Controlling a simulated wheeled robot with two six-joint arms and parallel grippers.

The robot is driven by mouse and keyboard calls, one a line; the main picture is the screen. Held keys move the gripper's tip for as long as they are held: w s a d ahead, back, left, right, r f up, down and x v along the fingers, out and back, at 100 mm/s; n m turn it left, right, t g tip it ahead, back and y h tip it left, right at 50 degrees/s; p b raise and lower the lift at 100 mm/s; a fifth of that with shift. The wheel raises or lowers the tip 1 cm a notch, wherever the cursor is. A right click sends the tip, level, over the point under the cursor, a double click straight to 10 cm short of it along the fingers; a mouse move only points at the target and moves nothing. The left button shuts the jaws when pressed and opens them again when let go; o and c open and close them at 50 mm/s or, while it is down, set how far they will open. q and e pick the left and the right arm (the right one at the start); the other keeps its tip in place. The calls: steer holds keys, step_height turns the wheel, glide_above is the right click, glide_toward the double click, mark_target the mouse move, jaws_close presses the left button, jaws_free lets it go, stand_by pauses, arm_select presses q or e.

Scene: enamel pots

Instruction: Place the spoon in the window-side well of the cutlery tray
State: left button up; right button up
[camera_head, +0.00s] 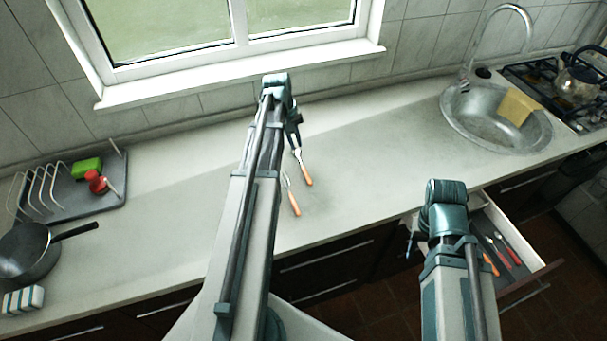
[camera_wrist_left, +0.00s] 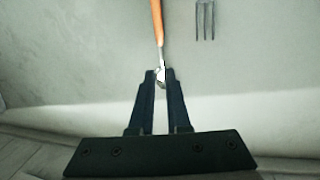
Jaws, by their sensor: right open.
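The spoon (camera_head: 305,172) lies at the middle of the counter, its orange handle towards me; it also shows in the left wrist view (camera_wrist_left: 157,22). My left gripper (camera_head: 297,143) reaches down at its metal end. In the left wrist view the spoon's bowl end is between the fingertips of my left gripper (camera_wrist_left: 160,76), with a narrow gap; whether they press on it I cannot tell. The cutlery tray (camera_head: 485,227) is in the open drawer at the right, partly hidden by my right arm. My right gripper (camera_head: 409,243) is open and mostly hidden, left of the drawer.
A fork (camera_head: 292,200) lies beside the spoon, its tines also in the left wrist view (camera_wrist_left: 205,20). Red-handled cutlery (camera_head: 508,250) is in the drawer. A dish rack (camera_head: 65,195) and pan (camera_head: 28,252) are left, a sink (camera_head: 480,120) right. Counter between is clear.

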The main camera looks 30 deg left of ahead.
mark_target(301, 163)
arm_select(q)
steer(key=shift+w+d+f+b, duration=0.1)
steer(key=shift+w+f+b, duration=0.05)
steer(key=shift+f+b, duration=0.55)
steer(key=shift+w+d+f+b, duration=0.1)
steer(key=shift+f+b, duration=0.25)
steer(key=shift+f, duration=0.55)
arm_select(e)
steer(key=shift+f, duration=1.6)
arm_select(q)
steer(key=shift+f, duration=0.1)
arm_select(e)
steer(key=shift+f, duration=0.1)
arm_select(q)
steer(key=f+b, duration=0.3)
steer(key=d+f+b, duration=0.1)
steer(key=f+b, duration=0.1)
steer(key=shift+w, duration=0.2)
arm_select(e)
step_height(301, 163, down, 5)
steer(key=shift+r, duration=0.1)
arm_select(q)
jaws_close()
steer(key=shift+r, duration=0.15)
